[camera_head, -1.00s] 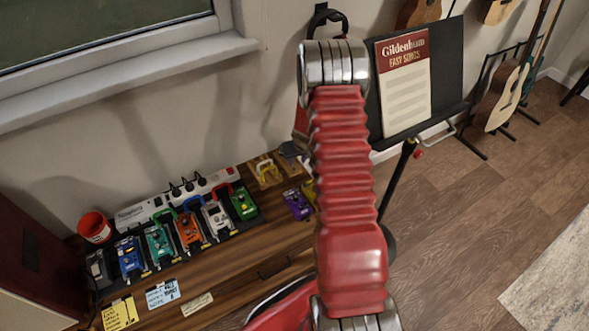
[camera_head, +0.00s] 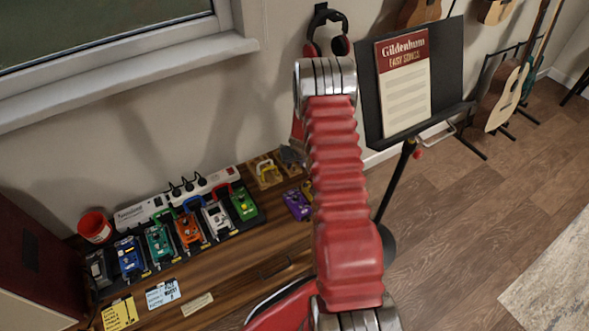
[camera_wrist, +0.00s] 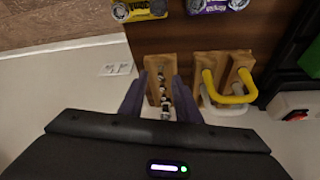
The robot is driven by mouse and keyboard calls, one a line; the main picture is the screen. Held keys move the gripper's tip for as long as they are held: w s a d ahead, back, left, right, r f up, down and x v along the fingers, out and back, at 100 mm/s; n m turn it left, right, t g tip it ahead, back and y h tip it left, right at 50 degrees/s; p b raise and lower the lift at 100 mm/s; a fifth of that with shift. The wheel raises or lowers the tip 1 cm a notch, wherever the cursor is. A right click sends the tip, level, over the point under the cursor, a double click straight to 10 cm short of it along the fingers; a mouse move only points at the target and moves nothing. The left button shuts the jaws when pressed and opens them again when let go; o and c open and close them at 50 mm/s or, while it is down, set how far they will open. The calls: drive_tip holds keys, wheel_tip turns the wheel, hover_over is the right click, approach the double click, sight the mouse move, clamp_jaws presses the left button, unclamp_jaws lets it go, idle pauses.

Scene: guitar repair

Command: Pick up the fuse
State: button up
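In the wrist view, several small dark and silver pieces (camera_wrist: 163,92) sit in a row in a narrow wooden holder (camera_wrist: 152,64). They look like fuses, but they are too small to tell apart for sure. My gripper (camera_wrist: 161,84) is open, with one dark finger on each side of this holder and nothing visibly held. I cannot tell whether the fingers touch the wood or how high they are above it. In the head view my red arm hides the gripper.
Beside the holder are wooden blocks (camera_wrist: 207,62) with a yellow and a white loop. Pedals (camera_wrist: 140,9) lie beyond. A music stand (camera_head: 450,60) stands to the right of my arm.

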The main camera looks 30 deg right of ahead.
sight(294, 169)
drive_tip(key=shift+x, duration=1.35)
drive_tip(key=shift+c, duration=0.5)
clamp_jaws()
